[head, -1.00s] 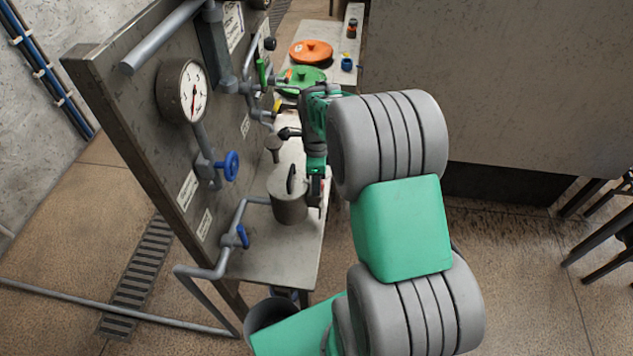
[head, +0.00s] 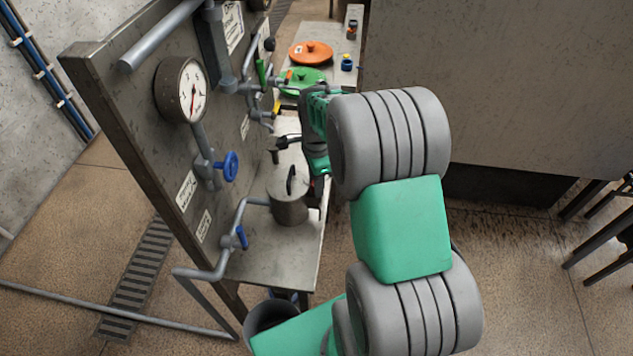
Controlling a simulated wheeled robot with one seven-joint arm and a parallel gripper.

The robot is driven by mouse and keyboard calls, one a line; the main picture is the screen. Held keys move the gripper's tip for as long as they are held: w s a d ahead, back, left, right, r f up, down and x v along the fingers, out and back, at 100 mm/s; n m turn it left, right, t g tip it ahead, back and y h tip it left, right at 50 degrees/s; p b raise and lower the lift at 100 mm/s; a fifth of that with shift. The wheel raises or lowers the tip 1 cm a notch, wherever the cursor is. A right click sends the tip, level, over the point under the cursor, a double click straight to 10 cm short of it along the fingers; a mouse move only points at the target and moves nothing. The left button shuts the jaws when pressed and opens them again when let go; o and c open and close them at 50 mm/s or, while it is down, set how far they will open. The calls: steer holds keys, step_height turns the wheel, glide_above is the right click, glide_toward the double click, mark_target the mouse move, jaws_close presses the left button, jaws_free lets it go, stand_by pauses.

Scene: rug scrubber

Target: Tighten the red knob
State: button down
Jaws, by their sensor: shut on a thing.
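My gripper (head: 297,139) reaches left from the wrist, over the metal bench and close to the panel. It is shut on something. A dark, handle-like part with a small grey end (head: 274,155) shows at its left tip. I cannot tell whether this belongs to the held thing. My wrist and forearm hide much of that area.
A steel panel (head: 120,125) carries a gauge (head: 181,90), pipes and blue valve handles (head: 230,166). A grey lidded pot (head: 289,205) stands on the bench (head: 275,262) close below my gripper. Orange (head: 311,53) and green (head: 301,80) lids lie farther back. Floor at the right is partly clear.

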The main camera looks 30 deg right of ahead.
steer(key=c, duration=1.1)
jaws_free()
steer(key=shift+o, duration=0.2)
step_height(320, 180, up, 8)
steer(key=shift+f+b, duration=0.1)
steer(key=shift+b, duration=0.4)
